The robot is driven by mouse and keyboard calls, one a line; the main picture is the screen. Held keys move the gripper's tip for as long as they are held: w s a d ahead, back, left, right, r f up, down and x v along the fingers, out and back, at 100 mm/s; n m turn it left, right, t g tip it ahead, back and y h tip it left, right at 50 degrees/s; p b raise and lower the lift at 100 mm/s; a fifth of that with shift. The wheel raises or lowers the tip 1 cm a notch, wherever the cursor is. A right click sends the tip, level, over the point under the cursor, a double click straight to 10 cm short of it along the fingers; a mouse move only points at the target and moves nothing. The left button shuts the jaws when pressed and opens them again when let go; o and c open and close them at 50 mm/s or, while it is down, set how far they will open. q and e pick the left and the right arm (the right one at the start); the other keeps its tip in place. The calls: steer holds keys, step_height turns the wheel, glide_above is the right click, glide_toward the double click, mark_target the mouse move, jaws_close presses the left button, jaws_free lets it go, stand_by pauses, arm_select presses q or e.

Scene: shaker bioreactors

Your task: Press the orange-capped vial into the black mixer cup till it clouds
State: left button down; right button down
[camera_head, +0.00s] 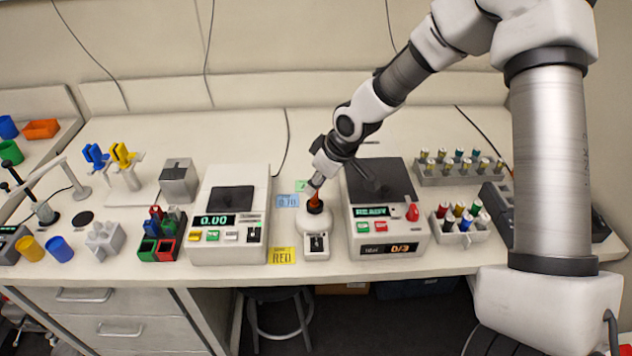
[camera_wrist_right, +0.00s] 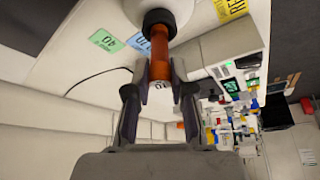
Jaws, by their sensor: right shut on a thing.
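The white mixer (camera_head: 311,225) stands between two bench instruments, with its black cup (camera_head: 315,208) on top. The cup also shows in the right wrist view (camera_wrist_right: 158,22). The orange-capped vial (camera_wrist_right: 160,62) is between my right fingers, its far end at the cup's mouth. In the head view only a small orange part of the vial (camera_head: 314,200) shows above the cup. My right gripper (camera_head: 315,187) points down over the mixer and is shut on the vial. I cannot tell whether the liquid is clear or cloudy. My left gripper is not in view.
A scale reading 0.00 (camera_head: 228,247) stands left of the mixer, and a machine reading READY (camera_head: 398,225) stands close on the right. A yellow RED card (camera_head: 282,255) lies at the front.

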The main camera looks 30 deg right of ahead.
steer(key=shift+f+b, duration=0.35)
steer(key=shift+f, duration=0.1)
stand_by(2.2)
step_height(320, 180, up, 7)
steer(key=p, duration=0.6)
stand_by(0.5)
